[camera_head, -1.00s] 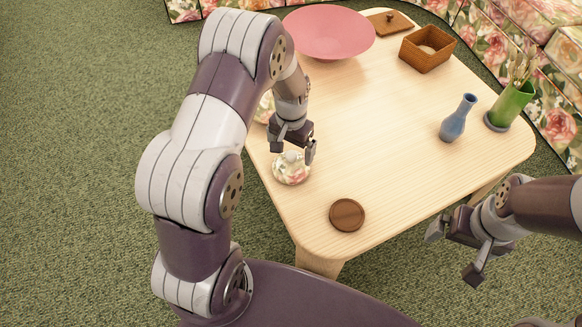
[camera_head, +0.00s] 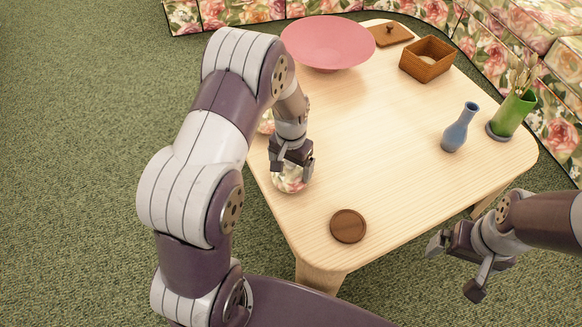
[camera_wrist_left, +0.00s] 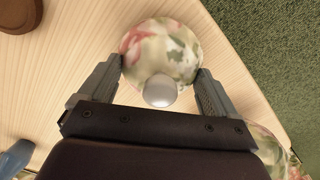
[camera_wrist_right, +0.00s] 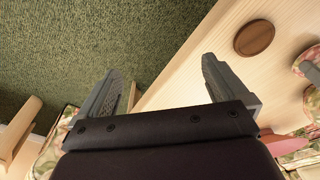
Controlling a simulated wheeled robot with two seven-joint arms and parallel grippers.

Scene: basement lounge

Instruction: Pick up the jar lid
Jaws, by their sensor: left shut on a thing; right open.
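The jar lid (camera_head: 289,181) is a round, floral-patterned lid near the table's left edge. In the left wrist view the lid (camera_wrist_left: 163,45) shows a pale round knob between my fingers. My left gripper (camera_head: 292,171) is above it with its fingers shut on the lid, one at each side; they partly cover it in the head view. I cannot tell any gap between lid and table. Another floral piece, probably the jar (camera_head: 266,122), is mostly hidden behind my left arm. My right gripper (camera_head: 455,268) is open and empty, off the table's right front edge.
The table's middle is clear.

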